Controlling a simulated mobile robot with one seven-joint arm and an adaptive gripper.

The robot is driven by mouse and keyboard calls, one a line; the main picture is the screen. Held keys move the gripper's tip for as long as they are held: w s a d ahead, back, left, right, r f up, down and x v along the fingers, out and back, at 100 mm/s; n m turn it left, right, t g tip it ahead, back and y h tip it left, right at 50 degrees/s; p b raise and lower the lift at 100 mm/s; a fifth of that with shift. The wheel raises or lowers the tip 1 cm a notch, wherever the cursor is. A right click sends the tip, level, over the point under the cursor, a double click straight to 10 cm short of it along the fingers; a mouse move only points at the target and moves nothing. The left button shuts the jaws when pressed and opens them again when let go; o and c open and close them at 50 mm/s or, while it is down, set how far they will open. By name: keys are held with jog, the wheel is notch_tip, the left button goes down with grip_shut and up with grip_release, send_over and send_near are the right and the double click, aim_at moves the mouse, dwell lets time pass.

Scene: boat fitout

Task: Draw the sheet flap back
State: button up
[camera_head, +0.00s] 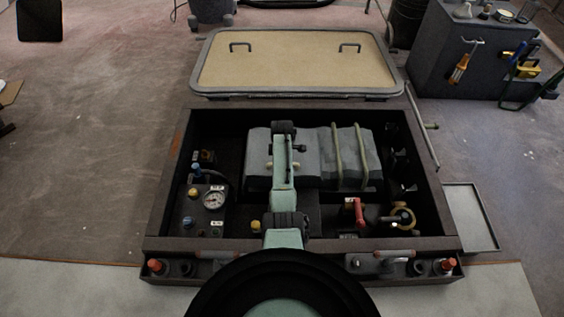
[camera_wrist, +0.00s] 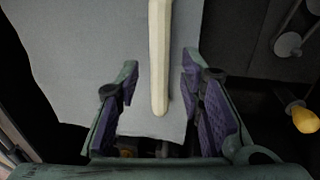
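A grey sheet (camera_head: 258,152) covers a raised block inside the open dark box. Two long pale battens (camera_head: 337,150) lie across its right part. In the wrist view the sheet (camera_wrist: 85,50) fills the upper left and middle, and its near edge ends between my fingers. One cream batten (camera_wrist: 159,50) lies along it, with its rounded end between the fingers. My gripper (camera_wrist: 162,108) is open, with its purple pads standing apart on either side of the batten and sheet edge. I see no clear contact. In the head view my arm hides part of the sheet.
The box rim (camera_head: 168,180) surrounds the work area. A gauge panel (camera_head: 205,205) stands at the left inside, a red-handled valve (camera_head: 357,210) and brass ring (camera_head: 404,217) at the right. The tan lid (camera_head: 295,62) lies open behind. A yellow knob (camera_wrist: 304,119) is right of my gripper.

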notch_tip(320, 180, up, 12)
jog(key=s, duration=0.2)
jog(key=shift+s, duration=0.15)
jog(key=shift+f, duration=0.1)
dwell(0.5)
